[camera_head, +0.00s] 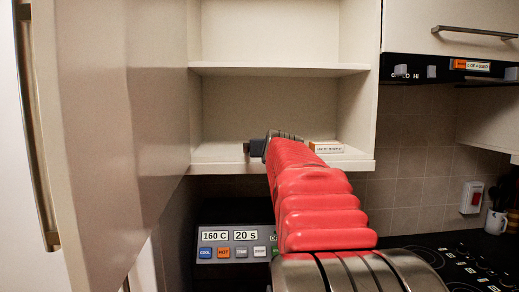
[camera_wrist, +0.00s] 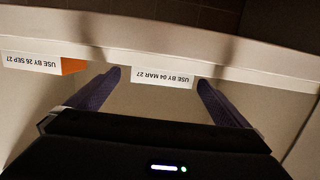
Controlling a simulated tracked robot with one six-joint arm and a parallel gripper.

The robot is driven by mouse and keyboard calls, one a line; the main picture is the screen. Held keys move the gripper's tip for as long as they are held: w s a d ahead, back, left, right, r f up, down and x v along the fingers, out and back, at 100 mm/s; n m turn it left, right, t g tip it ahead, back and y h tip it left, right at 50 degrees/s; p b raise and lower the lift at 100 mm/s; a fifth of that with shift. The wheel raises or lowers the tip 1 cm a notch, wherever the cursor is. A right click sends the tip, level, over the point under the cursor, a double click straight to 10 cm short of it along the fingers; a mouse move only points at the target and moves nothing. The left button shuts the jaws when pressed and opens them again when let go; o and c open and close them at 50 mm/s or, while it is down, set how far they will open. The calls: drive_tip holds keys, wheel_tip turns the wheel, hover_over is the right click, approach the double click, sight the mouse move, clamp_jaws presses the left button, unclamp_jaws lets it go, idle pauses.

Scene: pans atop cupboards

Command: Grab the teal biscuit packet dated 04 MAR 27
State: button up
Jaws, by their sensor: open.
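A white label (camera_wrist: 162,77) reading "USE BY 04 MAR 27" shows upside down in the wrist view, between the two fingers of my gripper (camera_wrist: 160,82). No teal surface shows around this label; the body of its packet is hidden or too dark to tell. My gripper is open, with one finger on each side of the label; I cannot tell whether either touches it. In the head view my gripper (camera_head: 256,148) is at the lower cupboard shelf, and my red arm hides much of what is behind it.
An orange packet (camera_head: 327,146) lies on the shelf (camera_head: 218,153) right of my arm; an orange packet labelled "USE BY 26 SEP 27" (camera_wrist: 73,65) shows beside my left finger. An open cupboard door (camera_head: 100,120) stands at left. The middle shelf (camera_head: 280,69) is above.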

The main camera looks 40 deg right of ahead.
drive_tip(key=shift+w+d, duration=0.1)
drive_tip(key=shift+w, duration=0.05)
drive_tip(key=shift+x, duration=2.45)
drive_tip(key=shift+c, duration=0.3)
drive_tip(key=c, duration=1.2)
drive_tip(key=shift+o, duration=0.2)
drive_tip(key=shift+r, duration=4.95)
